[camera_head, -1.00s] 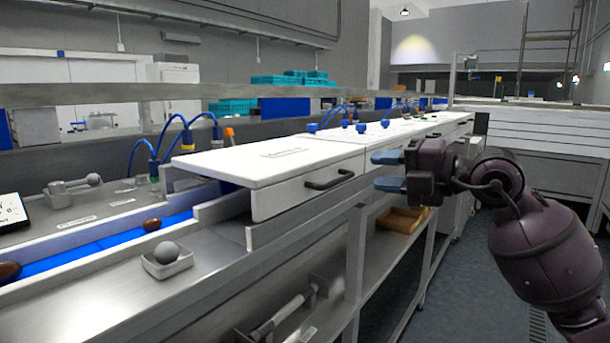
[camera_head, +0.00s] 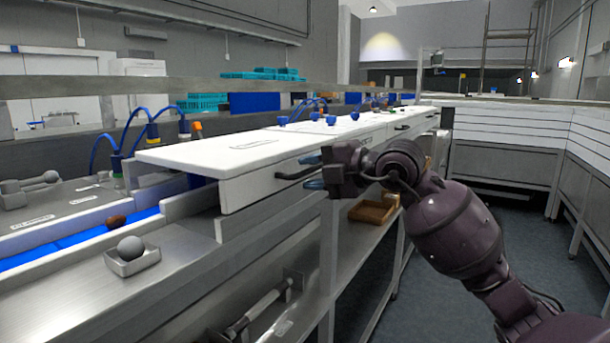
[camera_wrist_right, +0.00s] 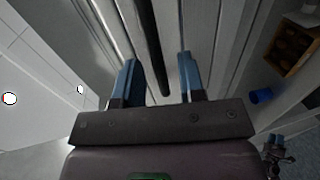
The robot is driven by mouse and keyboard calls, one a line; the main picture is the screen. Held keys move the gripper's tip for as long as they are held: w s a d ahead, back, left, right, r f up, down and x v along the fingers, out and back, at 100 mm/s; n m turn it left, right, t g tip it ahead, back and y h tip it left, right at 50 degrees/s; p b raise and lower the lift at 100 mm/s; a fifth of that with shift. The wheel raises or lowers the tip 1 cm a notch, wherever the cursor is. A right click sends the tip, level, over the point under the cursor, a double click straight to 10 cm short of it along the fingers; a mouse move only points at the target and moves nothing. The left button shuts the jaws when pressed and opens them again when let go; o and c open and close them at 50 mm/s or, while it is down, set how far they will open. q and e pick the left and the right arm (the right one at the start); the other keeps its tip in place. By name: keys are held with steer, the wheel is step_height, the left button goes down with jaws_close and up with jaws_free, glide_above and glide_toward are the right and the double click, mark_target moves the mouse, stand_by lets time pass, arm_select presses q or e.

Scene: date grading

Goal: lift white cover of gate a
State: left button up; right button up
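The white cover (camera_head: 225,148) lies flat over the conveyor channel, with a label on top and a front panel hanging down. A dark bar handle (camera_head: 290,174) is fixed to that front panel. My right gripper (camera_head: 304,172) is at the right end of the handle, one blue finger above it and one below. In the right wrist view the handle (camera_wrist_right: 150,45) runs between the two spread fingers of the gripper (camera_wrist_right: 158,62), with gaps on both sides. The gripper is open and not closed on the handle.
A blue belt (camera_head: 80,238) with a brown date (camera_head: 116,220) runs out from under the cover. A grey ball (camera_head: 130,247) sits in a small tray on the steel ledge. Blue hoses (camera_head: 130,128) rise behind the cover. A wooden tray (camera_head: 372,212) is on the lower shelf.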

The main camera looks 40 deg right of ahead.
steer(key=shift+w+a+f, duration=0.15)
steer(key=shift+w+a, duration=0.1)
steer(key=shift+w, duration=0.4)
steer(key=shift+c, duration=0.2)
jaws_close()
